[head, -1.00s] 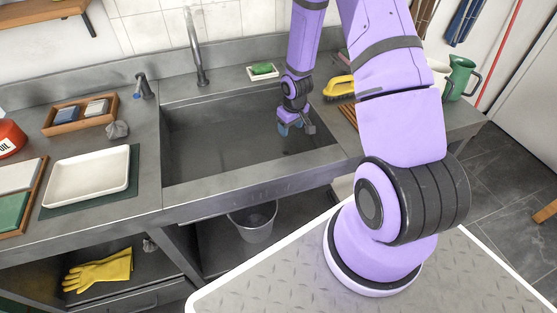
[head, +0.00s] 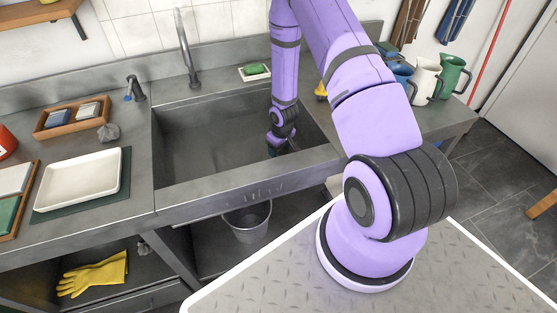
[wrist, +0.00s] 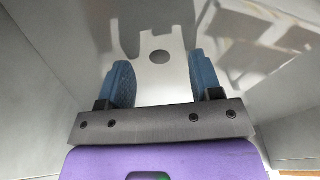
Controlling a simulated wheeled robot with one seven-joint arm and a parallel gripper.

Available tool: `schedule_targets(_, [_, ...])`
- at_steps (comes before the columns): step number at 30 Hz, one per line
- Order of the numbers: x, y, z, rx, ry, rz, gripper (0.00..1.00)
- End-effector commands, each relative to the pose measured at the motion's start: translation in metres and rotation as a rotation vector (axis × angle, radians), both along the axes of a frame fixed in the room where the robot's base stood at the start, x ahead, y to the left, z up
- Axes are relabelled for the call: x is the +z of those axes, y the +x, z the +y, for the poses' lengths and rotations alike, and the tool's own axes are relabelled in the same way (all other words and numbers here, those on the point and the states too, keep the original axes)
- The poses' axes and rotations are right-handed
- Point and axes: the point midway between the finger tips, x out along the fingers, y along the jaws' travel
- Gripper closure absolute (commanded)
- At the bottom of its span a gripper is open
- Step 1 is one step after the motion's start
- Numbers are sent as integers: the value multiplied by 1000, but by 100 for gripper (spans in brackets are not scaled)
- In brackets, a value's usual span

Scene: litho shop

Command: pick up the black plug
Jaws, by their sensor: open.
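My gripper (wrist: 163,80) is open in the wrist view, its two blue-padded fingers apart with nothing between them. Beyond the fingertips, near the middle, a small dark grey disc (wrist: 160,57) lies on the pale sink floor. It may be the black plug or the drain; I cannot tell which. In the head view my gripper (head: 277,149) is down inside the right part of the sink (head: 205,145), mostly hidden by the wrist and the sink's front rim. No plug shows in the head view.
The sink's walls stand close around my gripper. A tap (head: 187,50) and a green sponge on a dish (head: 254,70) are behind the basin. A white tray (head: 78,180) lies on the left counter. Jugs (head: 452,75) stand at the right. A bucket (head: 248,220) is below.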

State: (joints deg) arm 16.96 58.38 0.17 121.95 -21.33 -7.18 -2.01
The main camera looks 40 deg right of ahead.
Motion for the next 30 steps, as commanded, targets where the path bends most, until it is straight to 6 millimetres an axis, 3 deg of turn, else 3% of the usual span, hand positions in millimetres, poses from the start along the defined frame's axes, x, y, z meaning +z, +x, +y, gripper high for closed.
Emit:
schedule_targets(7, [-31, 3, 1, 0, 0, 1, 41])
schedule_targets(17, [-36, 4, 0, 0, 0, 0, 41])
schedule_targets(20, [-36, 4, 0, 0, 0, 0, 59])
schedule_targets(24, [-36, 4, 0, 0, 0, 0, 92])
schedule_targets(25, [-36, 4, 0, 0, 0, 0, 95])
schedule_targets(30, [-36, 4, 0, 0, 0, 0, 96])
